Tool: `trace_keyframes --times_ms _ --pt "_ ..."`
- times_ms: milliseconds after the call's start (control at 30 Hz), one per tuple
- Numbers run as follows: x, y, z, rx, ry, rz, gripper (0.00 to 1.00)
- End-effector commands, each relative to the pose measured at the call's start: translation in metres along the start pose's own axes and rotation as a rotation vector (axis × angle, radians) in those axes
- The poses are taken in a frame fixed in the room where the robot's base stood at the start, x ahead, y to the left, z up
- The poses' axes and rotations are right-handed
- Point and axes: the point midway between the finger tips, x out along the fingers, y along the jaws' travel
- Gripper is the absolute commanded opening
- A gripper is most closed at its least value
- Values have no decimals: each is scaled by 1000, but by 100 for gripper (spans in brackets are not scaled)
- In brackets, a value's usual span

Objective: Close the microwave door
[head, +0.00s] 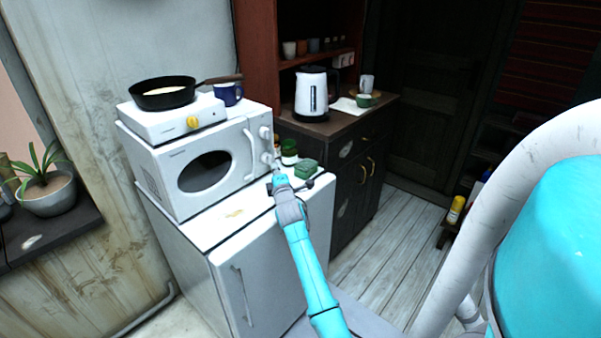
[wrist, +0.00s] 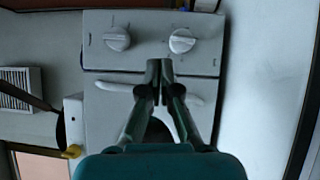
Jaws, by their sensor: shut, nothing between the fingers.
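The white microwave (head: 160,185) stands on a white cabinet, with a dark oval window (head: 205,172) in its door. The door looks flush with the microwave's front; I see no clear gap. Its white handle (head: 249,150) is beside the two-knob control panel (wrist: 150,58). My gripper (head: 277,171) is at the microwave's right front, near the lower knob. In the wrist view my gripper (wrist: 159,68) is shut and empty, its tips over the seam between panel and door. I cannot tell whether they touch. Part of the handle (wrist: 196,99) is hidden behind the fingers.
A white hot plate (head: 175,122) with a black pan (head: 163,93) and a blue mug (head: 229,93) sit on the microwave. A white kettle (head: 311,95) is on the dark counter behind.

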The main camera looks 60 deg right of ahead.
Motion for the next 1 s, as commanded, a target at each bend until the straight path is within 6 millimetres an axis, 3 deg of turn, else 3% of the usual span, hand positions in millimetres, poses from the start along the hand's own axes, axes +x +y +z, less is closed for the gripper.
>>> trace_keyframes --times_ms 500,700,1000 --pt "-19 -7 62 0 -3 -1 0" --pt "-23 -9 74 0 -2 0 0" --pt "-24 -9 76 0 0 0 0"
